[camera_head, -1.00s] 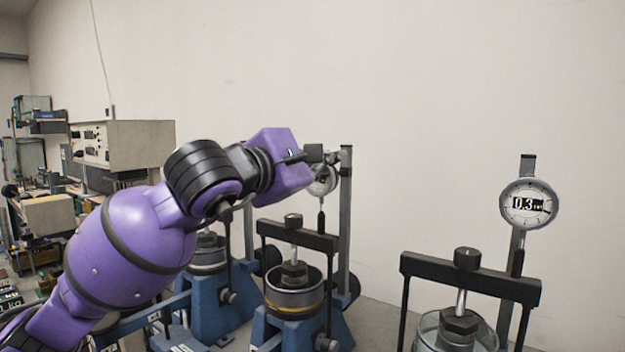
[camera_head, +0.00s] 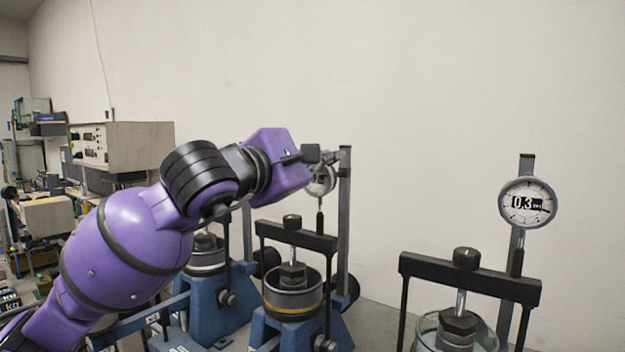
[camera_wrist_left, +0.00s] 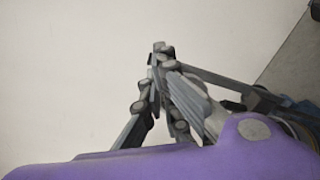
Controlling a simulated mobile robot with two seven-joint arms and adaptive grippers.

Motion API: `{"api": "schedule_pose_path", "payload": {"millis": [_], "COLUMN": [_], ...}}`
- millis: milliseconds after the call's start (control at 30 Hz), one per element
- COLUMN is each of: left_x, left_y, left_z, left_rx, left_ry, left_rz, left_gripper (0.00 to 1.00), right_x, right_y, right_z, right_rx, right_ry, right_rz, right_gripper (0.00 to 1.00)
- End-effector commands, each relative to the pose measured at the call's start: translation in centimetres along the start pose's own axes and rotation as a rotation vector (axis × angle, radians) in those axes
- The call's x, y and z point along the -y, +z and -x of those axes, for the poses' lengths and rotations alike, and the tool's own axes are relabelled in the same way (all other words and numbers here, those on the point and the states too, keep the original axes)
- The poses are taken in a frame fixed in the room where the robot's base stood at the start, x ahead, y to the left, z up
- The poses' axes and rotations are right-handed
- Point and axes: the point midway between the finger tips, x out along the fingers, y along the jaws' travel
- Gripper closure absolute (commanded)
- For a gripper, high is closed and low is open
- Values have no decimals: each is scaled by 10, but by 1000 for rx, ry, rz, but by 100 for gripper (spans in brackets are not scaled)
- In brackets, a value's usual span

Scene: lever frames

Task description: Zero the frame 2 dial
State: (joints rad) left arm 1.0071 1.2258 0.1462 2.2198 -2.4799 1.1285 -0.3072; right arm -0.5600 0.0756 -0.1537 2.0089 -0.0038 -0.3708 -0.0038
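The middle lever frame (camera_head: 291,303) is blue with a black crossbar. Its round dial (camera_head: 321,181) is on a grey post, partly hidden by my gripper, and its reading cannot be made out. No frame number is readable. My left gripper (camera_head: 325,158) is at the top of this dial, touching or very near it. In the left wrist view its dark fingers (camera_wrist_left: 158,62) come close together at the tips. A pale rounded part shows beside them, and I cannot tell whether anything is gripped. My right gripper is not in view.
Another blue frame (camera_head: 217,306) stands left, partly behind my arm. A beige instrument box (camera_head: 125,147) and shelves stand far left. The wall behind is bare.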

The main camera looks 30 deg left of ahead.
Motion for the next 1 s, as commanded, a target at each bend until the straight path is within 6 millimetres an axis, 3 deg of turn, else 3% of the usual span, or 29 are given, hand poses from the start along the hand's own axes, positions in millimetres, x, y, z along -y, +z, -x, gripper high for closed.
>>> {"api": "schedule_pose_path", "payload": {"millis": [367, 1000], "left_x": [-1, 22], "left_y": [-4, -1], "left_z": [-2, -2], "left_rx": [-9, -10], "left_ry": [3, -5], "left_rz": [0, 2], "left_gripper": [100, 100], "right_x": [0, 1], "right_y": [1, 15], "right_z": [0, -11], "right_rx": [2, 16], "right_ry": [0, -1], "right_rz": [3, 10], "right_gripper": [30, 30]}}
